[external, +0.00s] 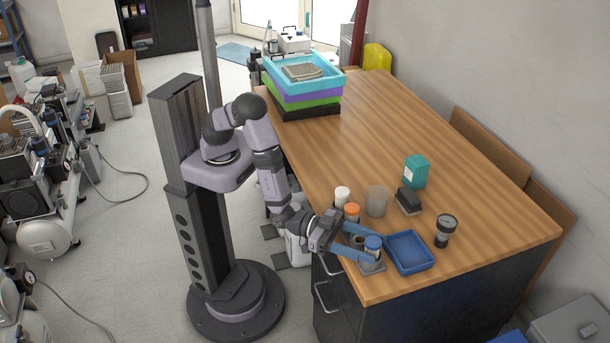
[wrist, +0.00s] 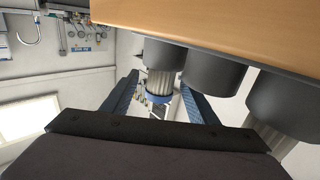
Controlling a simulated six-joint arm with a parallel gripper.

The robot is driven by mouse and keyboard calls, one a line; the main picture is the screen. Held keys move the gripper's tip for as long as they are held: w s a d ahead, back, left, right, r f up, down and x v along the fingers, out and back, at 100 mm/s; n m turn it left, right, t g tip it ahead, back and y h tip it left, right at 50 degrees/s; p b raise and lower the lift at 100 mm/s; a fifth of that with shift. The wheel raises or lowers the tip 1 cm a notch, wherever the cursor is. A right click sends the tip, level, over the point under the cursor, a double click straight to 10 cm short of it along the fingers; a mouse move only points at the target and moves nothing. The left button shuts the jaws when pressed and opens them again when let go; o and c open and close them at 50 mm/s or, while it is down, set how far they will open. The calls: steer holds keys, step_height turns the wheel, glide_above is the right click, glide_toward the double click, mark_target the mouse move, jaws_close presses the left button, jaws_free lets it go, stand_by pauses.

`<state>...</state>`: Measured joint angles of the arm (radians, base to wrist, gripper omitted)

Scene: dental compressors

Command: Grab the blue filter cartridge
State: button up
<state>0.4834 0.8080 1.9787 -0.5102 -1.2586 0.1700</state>
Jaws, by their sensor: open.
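The blue filter cartridge (external: 373,243) stands near the table's front edge, with its blue cap on top. In the wrist view, which appears upside down, its pale ribbed body and blue cap (wrist: 159,97) show, with its other end in a dark grey cup (wrist: 164,53). My gripper (external: 377,252) is open, with one blue finger on each side of the cartridge. In the wrist view my gripper (wrist: 160,84) shows gaps between the fingers and the cartridge. I cannot tell whether either finger touches it.
More grey cups (wrist: 212,72) sit beside the cartridge. An orange-capped container (external: 351,210) and a white-capped one (external: 342,195) stand behind my gripper.

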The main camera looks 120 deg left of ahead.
steer(key=shift+w+p, duration=0.8)
steer(key=shift+w, duration=1.75)
steer(key=c, duration=1.2)
